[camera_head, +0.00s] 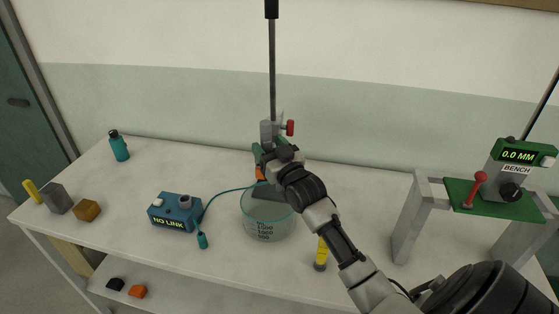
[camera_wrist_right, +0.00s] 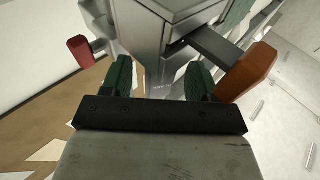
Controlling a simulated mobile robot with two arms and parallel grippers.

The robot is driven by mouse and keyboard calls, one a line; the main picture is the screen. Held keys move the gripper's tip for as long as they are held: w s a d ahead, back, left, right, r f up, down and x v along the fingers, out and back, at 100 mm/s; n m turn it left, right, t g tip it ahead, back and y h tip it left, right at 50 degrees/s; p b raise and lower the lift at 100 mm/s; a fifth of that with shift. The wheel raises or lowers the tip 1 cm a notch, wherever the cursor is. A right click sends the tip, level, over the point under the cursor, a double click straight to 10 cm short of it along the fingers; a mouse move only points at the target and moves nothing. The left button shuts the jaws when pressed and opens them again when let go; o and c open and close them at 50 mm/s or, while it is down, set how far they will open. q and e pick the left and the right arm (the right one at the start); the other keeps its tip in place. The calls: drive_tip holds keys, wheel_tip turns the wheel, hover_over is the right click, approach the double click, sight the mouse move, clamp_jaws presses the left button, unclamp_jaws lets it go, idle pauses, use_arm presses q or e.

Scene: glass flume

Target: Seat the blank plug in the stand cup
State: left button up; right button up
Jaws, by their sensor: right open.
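My right gripper (camera_head: 262,155) reaches over the glass beaker (camera_head: 268,226) to the clamp stand (camera_head: 272,70). In the right wrist view its two green fingers (camera_wrist_right: 160,80) are apart, close to the stand's grey metal block (camera_wrist_right: 145,35). A red knob (camera_head: 290,128) sits on the clamp, and it shows at left in the wrist view (camera_wrist_right: 80,50). An orange piece (camera_wrist_right: 247,75) on a dark bar lies just right of the fingers. I cannot make out the blank plug or the stand cup for certain; my wrist hides part of the stand. My left gripper is out of view.
A blue "NO LINK" box (camera_head: 175,213) has a cable to a teal plug (camera_head: 202,241). A yellow and black cylinder (camera_head: 321,254) stands right of the beaker. Blocks (camera_head: 58,198) and a teal bottle (camera_head: 119,146) are at left. A green-topped bench gauge (camera_head: 485,196) is at right.

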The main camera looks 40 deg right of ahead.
drive_tip(key=b+v, duration=0.2)
drive_tip(key=v, duration=0.7)
drive_tip(key=shift+s+b, duration=0.25)
drive_tip(key=shift+b, duration=0.05)
